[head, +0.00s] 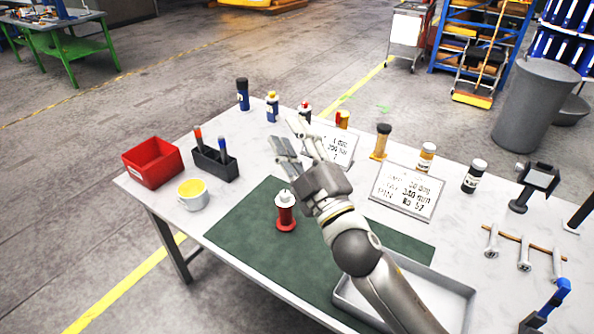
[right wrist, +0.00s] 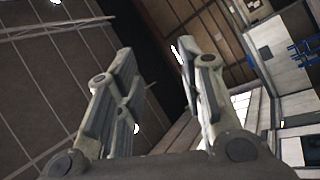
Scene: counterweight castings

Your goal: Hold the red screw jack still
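The red screw jack (head: 286,217) stands upright on the green mat (head: 248,232), with a pale cap on top. My right gripper (head: 296,145) is above and behind the jack in the head view, its fingers spread and pointing up and away from it. The right wrist view shows the two fingers (right wrist: 158,85) apart with nothing between them, only ceiling and wall beyond. The gripper does not appear to touch the jack. My left gripper is in neither view.
A red bin (head: 153,162), a black holder (head: 215,163) and a yellow-white mug (head: 193,194) stand left of the mat. Sign plates (head: 405,190) and several bottles line the back. A grey tray (head: 455,290) lies at the front right, beside my right arm.

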